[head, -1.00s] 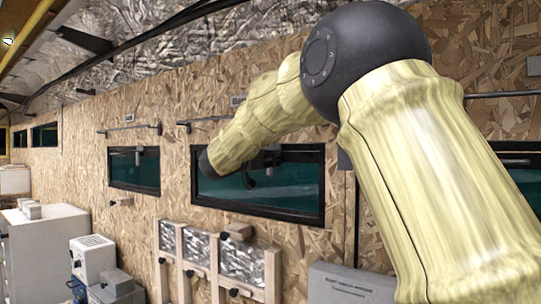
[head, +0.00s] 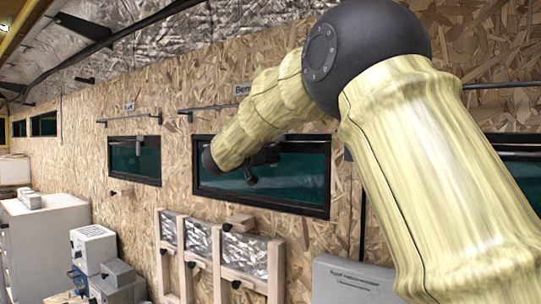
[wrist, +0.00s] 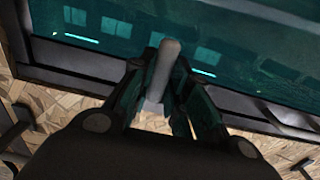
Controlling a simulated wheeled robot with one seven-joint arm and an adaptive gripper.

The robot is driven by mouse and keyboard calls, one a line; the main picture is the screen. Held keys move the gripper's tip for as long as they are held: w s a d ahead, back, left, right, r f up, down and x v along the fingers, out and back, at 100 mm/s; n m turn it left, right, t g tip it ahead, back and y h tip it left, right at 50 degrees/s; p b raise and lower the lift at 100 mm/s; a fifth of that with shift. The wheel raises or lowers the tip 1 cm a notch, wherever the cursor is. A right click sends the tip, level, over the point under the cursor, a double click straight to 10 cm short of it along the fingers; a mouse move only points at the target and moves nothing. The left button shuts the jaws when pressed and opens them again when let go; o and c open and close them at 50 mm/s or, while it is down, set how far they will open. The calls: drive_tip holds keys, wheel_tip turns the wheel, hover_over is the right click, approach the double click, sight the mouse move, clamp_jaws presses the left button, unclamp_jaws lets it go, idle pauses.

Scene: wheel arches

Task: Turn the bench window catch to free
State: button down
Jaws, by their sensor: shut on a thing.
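The bench window (head: 225,187), dark-framed with teal glass, is in the wall at the middle of the head view, below a partly hidden label (head: 242,89) reading "Ben…". My gripper (head: 252,172) is in front of its glass. In the wrist view the fingers of my gripper (wrist: 168,92) are shut on a pale grey rod-like handle, taken as the window catch (wrist: 168,58). The handle stands slightly tilted between the fingers, before the window's frame and glass. My arm and gripper hide the catch in the head view, so its turn angle cannot be told there.
Another window (head: 125,160) with a small grey catch (head: 139,147) is to the left. Rails (head: 130,117) run above the windows. A wooden rack with silvery panels (head: 200,238) stands below, beside a grey box (head: 350,280). Pale cabinets (head: 45,240) are at left.

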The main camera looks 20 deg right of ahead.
drive_tip(key=shift+d+r+m+b, duration=0.15)
drive_tip(key=shift+r+m+b, duration=0.1)
drive_tip(key=shift+m+b, duration=0.15)
drive_tip(key=shift+w+a+r+m+b, duration=0.2)
drive_tip(key=shift+r+m+b, duration=0.25)
drive_tip(key=shift+m+b, duration=2.2)
drive_tip(key=shift+w+a+r+m+b, duration=0.15)
drive_tip(key=shift+w+r+m+b, duration=0.25)
drive_tip(key=shift+m+b, duration=2.3)
drive_tip(key=shift+w+a+r+m+b, duration=0.15)
drive_tip(key=shift+r+m+b, duration=0.35)
drive_tip(key=shift+m+b, duration=2.15)
drive_tip(key=shift+r+m+p, duration=0.15)
drive_tip(key=shift+m+p, duration=0.4)
drive_tip(key=shift+m, duration=0.25)
drive_tip(key=c, duration=1.4)
unclamp_jaws()
drive_tip(key=shift+c, duration=0.2)
drive_tip(key=shift+o, duration=0.4)
drive_tip(key=shift+w+d+f, duration=0.15)
drive_tip(key=shift+w+f, duration=0.2)
drive_tip(key=shift+f, duration=0.15)
